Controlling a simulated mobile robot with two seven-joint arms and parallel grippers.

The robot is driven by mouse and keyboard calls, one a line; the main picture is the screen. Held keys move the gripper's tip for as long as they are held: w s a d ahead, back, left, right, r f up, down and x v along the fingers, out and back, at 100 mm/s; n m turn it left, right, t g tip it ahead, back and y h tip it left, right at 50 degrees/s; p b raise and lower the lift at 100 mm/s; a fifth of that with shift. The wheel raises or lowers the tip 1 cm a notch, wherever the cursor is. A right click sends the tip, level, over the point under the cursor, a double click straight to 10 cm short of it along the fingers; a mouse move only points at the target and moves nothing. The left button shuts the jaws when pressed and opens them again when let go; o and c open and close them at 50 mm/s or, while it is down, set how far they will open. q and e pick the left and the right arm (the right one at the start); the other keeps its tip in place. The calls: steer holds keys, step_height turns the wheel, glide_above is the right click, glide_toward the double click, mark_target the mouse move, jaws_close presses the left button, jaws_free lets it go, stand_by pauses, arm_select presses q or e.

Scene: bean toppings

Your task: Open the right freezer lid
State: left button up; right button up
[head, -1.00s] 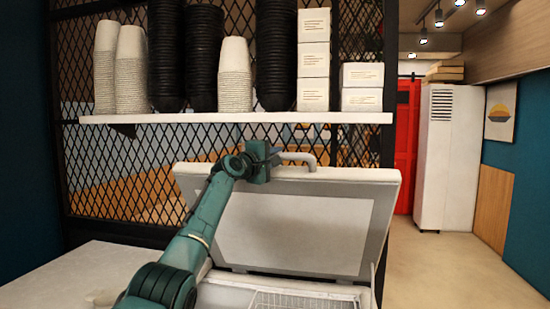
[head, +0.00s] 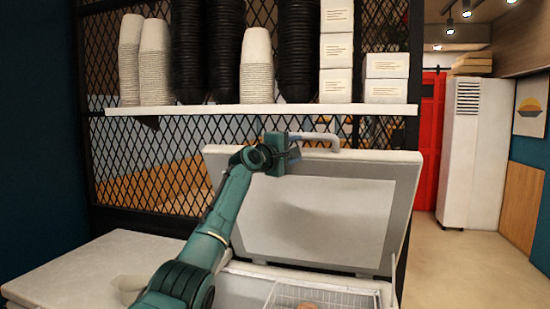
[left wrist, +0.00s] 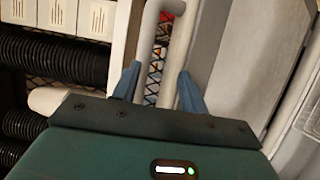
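The right freezer lid (head: 318,222) stands raised and steep in the head view, its pale inner panel facing me and the freezer (head: 245,290) open below it. Its curved white handle (head: 325,138) is on the lid's top edge and also shows in the left wrist view (left wrist: 150,35). My left gripper (head: 288,150) is at the handle, near the lid's top edge. In the left wrist view its two blue fingers (left wrist: 158,85) are apart, with a handle bar between them and gaps beside it. My right gripper is not in view.
A wire basket (head: 300,297) with something orange-brown sits inside the freezer. A shelf (head: 250,111) with stacked cups and boxes hangs above and behind. Open floor (head: 455,270) lies right.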

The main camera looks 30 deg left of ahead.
arm_select(q)
steer(key=s+a+b, duration=0.1)
steer(key=s+b, duration=0.3)
steer(key=s, duration=0.7)
steer(key=shift+s+a+f, duration=0.15)
steer(key=shift+s+f, duration=0.15)
steer(key=shift+s, duration=0.05)
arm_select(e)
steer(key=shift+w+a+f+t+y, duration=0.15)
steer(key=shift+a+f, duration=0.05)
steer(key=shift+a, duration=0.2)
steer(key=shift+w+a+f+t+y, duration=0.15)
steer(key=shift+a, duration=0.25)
arm_select(q)
steer(key=shift+c, duration=0.4)
